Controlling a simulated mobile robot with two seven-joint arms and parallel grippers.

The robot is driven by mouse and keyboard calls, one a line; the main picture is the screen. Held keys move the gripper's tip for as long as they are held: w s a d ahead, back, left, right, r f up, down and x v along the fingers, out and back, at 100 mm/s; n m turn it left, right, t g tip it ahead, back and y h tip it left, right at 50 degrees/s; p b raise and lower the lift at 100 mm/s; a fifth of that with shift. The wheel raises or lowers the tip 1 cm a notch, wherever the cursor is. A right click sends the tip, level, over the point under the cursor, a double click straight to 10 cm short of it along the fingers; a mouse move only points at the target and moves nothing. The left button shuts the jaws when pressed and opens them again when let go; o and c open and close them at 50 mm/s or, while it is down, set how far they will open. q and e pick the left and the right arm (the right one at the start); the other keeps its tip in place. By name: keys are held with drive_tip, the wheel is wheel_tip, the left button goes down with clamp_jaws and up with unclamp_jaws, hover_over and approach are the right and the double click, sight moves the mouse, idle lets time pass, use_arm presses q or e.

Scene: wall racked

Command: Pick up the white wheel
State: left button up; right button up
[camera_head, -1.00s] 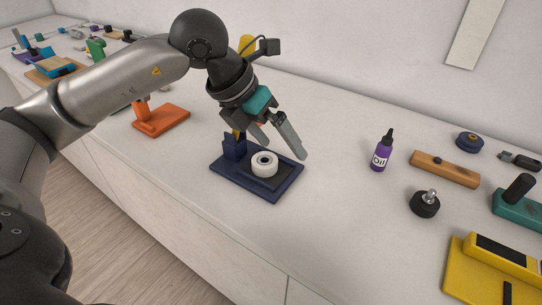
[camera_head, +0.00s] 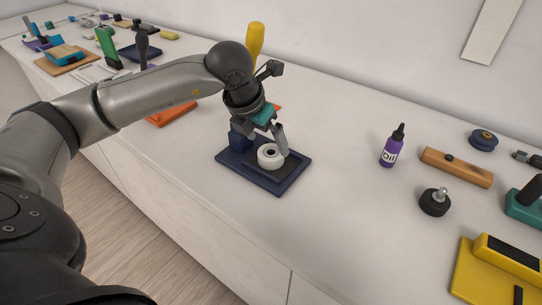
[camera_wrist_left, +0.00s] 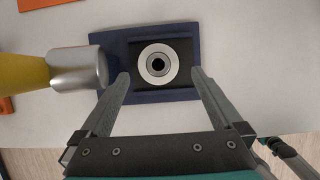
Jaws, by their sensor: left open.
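The white wheel (camera_head: 270,156) is a short ring with a dark centre hole. It lies on the black pad of a dark blue base (camera_head: 282,187). In the left wrist view the wheel (camera_wrist_left: 158,64) sits between and just ahead of my left gripper's fingertips (camera_wrist_left: 160,76). My left gripper (camera_head: 268,141) is open and empty, pointing down close over the wheel, with one finger at its right side in the head view. The other finger is partly hidden there. My right gripper is out of view.
A silver cylinder with a yellow handle (camera_wrist_left: 25,74) stands close left of the base in the wrist view. The counter between is clear.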

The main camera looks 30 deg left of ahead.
sight(269, 148)
use_arm(q)
drive_tip(key=x, duration=0.5)
drive_tip(key=shift+s+a, duration=0.1)
drive_tip(key=shift+a, duration=0.1)
clamp_jaws()
idle(0.6)
drive_tip(key=shift+r, duration=0.2)
